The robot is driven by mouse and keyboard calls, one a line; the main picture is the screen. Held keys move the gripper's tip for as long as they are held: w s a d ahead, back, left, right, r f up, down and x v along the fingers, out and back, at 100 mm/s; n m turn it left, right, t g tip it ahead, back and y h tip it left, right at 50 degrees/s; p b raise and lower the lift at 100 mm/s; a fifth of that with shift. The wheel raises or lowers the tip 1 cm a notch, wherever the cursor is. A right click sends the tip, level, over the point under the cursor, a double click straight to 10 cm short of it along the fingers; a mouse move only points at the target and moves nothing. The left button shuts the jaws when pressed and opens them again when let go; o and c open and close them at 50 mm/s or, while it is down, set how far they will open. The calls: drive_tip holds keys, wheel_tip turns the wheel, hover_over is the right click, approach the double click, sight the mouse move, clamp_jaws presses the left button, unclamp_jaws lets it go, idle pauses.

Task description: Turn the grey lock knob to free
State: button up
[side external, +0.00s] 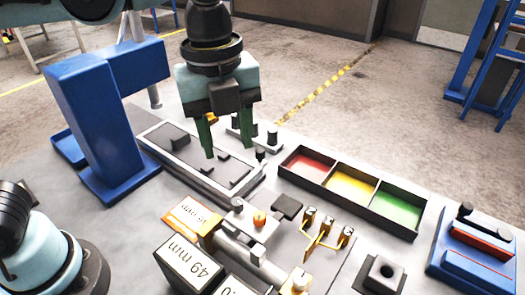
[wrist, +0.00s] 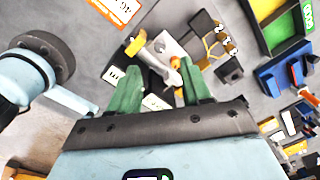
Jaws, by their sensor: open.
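My gripper (side external: 228,148) has two green fingers spread apart with nothing between them. It hangs above a pale rectangular fixture with a dark bed (side external: 190,158), and its fingertips also show in the wrist view (wrist: 158,78). To its lower right in the side view, a small grey device has an orange knob (side external: 259,218) and a small grey round part (side external: 238,203). I cannot tell whether that grey part is the lock knob, or read its setting. The orange knob also shows in the wrist view (wrist: 176,63), just beyond the fingers.
A three-compartment tray (side external: 353,191) has red, yellow and green floors. Brass-topped pieces (side external: 326,232) stand near the device. Blocks marked in mm (side external: 188,265) sit in front. A blue stand (side external: 100,115) is at left, a blue-and-red unit (side external: 478,250) at right.

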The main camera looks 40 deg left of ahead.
sight(237, 201)
drive_tip(key=f, duration=0.3)
drive_tip(key=d+f+m, duration=0.1)
drive_tip(key=f, duration=0.3)
drive_tip(key=f+m, duration=0.1)
drive_tip(key=f, duration=0.3)
drive_tip(key=shift+s+d+f+g, duration=0.2)
drive_tip(key=shift+s+f+g, duration=0.05)
drive_tip(key=shift+s+g, duration=0.05)
clamp_jaws()
